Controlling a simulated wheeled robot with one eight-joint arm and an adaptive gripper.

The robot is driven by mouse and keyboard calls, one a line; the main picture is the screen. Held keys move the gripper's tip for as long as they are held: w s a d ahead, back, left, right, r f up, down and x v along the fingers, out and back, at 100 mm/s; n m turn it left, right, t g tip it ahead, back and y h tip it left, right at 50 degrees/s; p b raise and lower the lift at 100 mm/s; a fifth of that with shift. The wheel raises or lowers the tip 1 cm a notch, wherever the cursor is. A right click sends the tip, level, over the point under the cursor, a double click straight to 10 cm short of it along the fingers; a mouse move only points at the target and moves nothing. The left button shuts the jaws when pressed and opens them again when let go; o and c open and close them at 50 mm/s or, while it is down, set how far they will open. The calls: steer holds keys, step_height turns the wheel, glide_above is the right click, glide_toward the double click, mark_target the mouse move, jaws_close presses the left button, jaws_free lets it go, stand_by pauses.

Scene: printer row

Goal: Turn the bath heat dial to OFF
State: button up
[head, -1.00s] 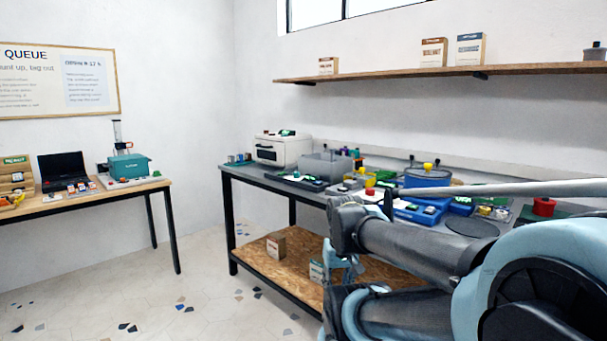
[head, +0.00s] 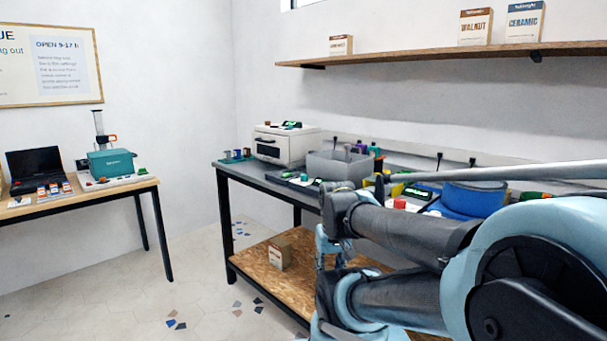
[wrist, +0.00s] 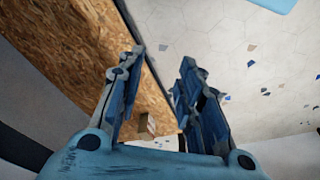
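No dial that I can make out as the bath heat dial shows in either view. A grey open tub (head: 335,168) stands on the long dark workbench (head: 268,186), and a blue round vessel (head: 470,200) stands further right, partly behind my arm. I cannot tell which is the bath. My gripper (wrist: 162,60) is open and empty in the wrist view, its fingers apart, pointing down past the bench's wooden lower shelf toward the floor. In the head view my arm hides much of the bench's right part.
A white oven-like box (head: 285,146) stands at the bench's left end. A cardboard box (head: 279,253) sits on the lower shelf (head: 262,275). A second table (head: 90,196) with a laptop and a teal machine (head: 109,163) is at left. The tiled floor between is clear.

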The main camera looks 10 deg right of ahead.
steer(key=shift+w+a, duration=0.1)
steer(key=shift+w, duration=0.1)
steer(key=o, duration=0.3)
steer(key=shift+s+r, duration=0.15)
step_height(320, 180, up, 33)
steer(key=m+g, duration=0.2)
steer(key=m, duration=1)
glide_above(305, 175)
step_height(305, 175, down, 18)
steer(key=shift+a+r, duration=0.1)
steer(key=shift+r, duration=0.15)
steer(key=shift+w, duration=0.2)
steer(key=c, duration=1.1)
